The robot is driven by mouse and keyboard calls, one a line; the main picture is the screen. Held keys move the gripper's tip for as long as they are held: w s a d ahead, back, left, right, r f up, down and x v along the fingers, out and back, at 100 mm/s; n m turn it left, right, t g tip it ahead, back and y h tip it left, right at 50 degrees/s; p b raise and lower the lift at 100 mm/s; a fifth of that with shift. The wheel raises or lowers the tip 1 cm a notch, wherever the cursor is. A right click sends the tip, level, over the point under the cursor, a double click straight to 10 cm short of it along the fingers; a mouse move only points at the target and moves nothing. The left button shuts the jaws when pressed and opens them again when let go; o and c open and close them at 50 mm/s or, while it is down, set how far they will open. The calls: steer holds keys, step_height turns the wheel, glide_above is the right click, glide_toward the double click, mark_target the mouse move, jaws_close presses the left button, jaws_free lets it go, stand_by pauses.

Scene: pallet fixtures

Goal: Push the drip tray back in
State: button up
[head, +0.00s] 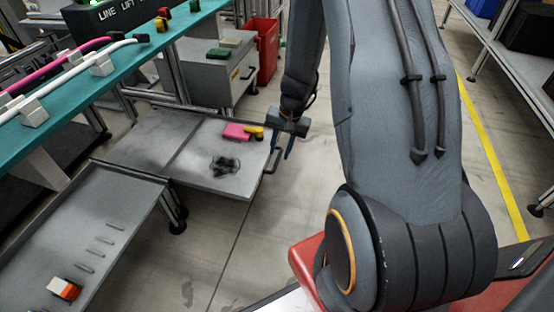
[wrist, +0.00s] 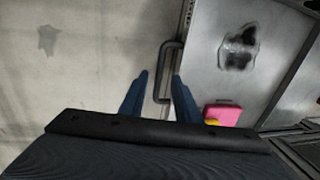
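The drip tray (head: 203,178) is a flat grey metal tray pulled out from under the teal-topped workbench. Its dark bar handle (head: 270,160) is on the near right edge, and the handle shows in the wrist view too (wrist: 163,72). My gripper (head: 287,148) is at the handle end, with its two blue fingers apart. In the wrist view the fingers (wrist: 160,80) appear on either side of the handle, with gaps; I cannot tell their depth relative to it. A dark stain (head: 225,166) and a pink and yellow object (head: 240,132) are on the tray.
A lower grey shelf (head: 130,205) with several small bars and an orange-white block (head: 63,289) is at the left. A red bin (head: 264,50) and a grey cabinet (head: 205,75) stand behind. Concrete floor is open in front of the tray.

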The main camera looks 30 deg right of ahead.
mark_target(277, 160)
steer(key=shift+w+a+f+b, duration=0.15)
steer(key=shift+f+b, duration=0.25)
steer(key=shift+f, duration=0.55)
steer(key=shift+w+a+f+b, duration=0.1)
steer(key=shift+f+b, duration=0.3)
steer(key=shift+f, duration=0.5)
jaws_close()
